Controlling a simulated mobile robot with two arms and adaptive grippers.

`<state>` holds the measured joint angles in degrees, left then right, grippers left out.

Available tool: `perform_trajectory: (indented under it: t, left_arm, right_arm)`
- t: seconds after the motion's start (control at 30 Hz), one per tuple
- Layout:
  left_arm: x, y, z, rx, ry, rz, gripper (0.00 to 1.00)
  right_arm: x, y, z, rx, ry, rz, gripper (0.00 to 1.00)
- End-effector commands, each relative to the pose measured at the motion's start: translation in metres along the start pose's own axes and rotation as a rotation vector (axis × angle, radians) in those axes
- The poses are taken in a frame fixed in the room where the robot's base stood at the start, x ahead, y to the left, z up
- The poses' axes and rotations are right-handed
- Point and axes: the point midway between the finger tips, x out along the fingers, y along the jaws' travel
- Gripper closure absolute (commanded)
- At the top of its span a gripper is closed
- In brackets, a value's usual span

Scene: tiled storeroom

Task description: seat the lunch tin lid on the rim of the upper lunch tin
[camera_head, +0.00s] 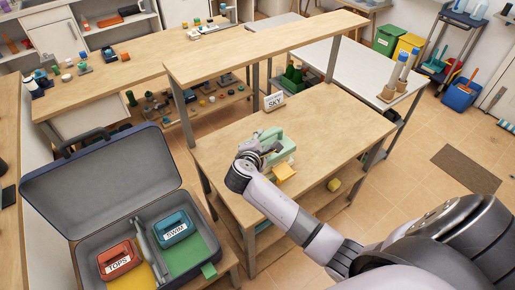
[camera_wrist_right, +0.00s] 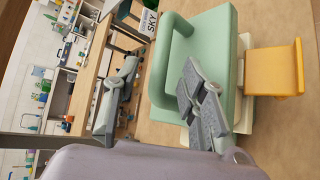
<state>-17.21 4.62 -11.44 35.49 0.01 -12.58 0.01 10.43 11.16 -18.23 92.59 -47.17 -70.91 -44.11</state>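A pale green block with a loop handle (camera_head: 274,139), which I take to be the lunch tin lid, stands on the wooden worktable (camera_head: 330,115). It also shows large in the right wrist view (camera_wrist_right: 205,45). A cream layer (camera_wrist_right: 247,75) lies along its underside, with an orange-yellow bracket-like part (camera_head: 284,172) beside it; I cannot tell whether these belong to the upper lunch tin. My right gripper (camera_head: 262,152) is at the handle. In the wrist view its fingers (camera_wrist_right: 160,98) are spread, one overlapping the green block and one outside the handle. My left gripper is out of view.
A raised wooden shelf (camera_head: 260,50) crosses behind the worktable. A small "SKY" sign (camera_head: 274,101) stands at the table's back. An open suitcase (camera_head: 100,185) with red "TOPS" (camera_head: 118,259) and blue "SWIM" (camera_head: 174,229) items is at left. The table's right part is clear.

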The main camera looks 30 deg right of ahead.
Motion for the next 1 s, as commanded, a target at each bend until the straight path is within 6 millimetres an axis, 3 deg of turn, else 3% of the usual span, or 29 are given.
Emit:
perform_trajectory:
  t: [0.2, 0.4, 1.0]
  left_arm:
    - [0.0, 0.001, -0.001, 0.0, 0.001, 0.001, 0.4]
    - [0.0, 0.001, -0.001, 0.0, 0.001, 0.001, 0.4]
    - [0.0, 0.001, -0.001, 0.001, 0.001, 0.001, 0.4]
  right_arm:
    - [-0.047, 0.0, 0.0, 0.003, 0.003, 0.0, 0.61]
    - [-0.07, 0.0, 0.0, 0.001, 0.001, 0.001, 0.61]
    - [-0.075, 0.0, 0.0, 0.001, 0.0, 0.001, 0.61]
